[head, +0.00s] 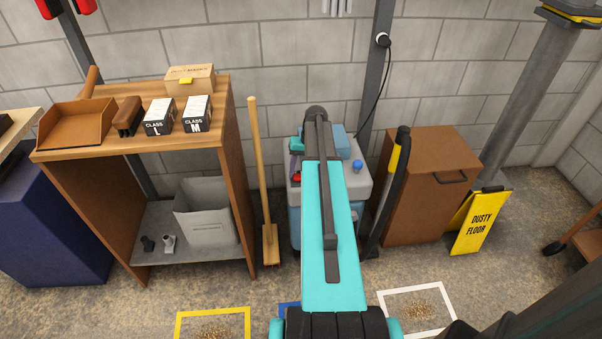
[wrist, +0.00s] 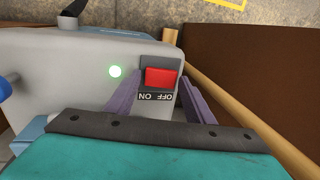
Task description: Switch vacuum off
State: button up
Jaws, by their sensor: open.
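The vacuum (head: 357,184) is a grey and blue machine on the floor by the back wall, partly hidden behind my teal arm. In the wrist view its grey housing (wrist: 60,75) carries a red rocker switch (wrist: 161,78) in a dark frame. An upside-down ON/OFF label (wrist: 156,97) is beside it. A round green light (wrist: 115,71) glows left of the switch. My gripper (wrist: 160,84) is open and empty, with one purple finger on each side of the switch. I cannot tell whether either finger touches the housing. In the head view the red switch (head: 297,178) shows just left of my arm.
A wooden bench (head: 165,91) with boxes and a dustpan stands left, with a broom (head: 260,150) beside it. A brown cabinet (head: 425,200) and yellow sign (head: 478,225) stand right. Yellow and white floor frames (head: 440,325) hold debris.

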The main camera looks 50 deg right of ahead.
jog(key=shift+a+f, duration=0.1)
jog(key=shift+f, duration=0.25)
jog(key=c, duration=0.8)
jog(key=shift+o, duration=0.2)
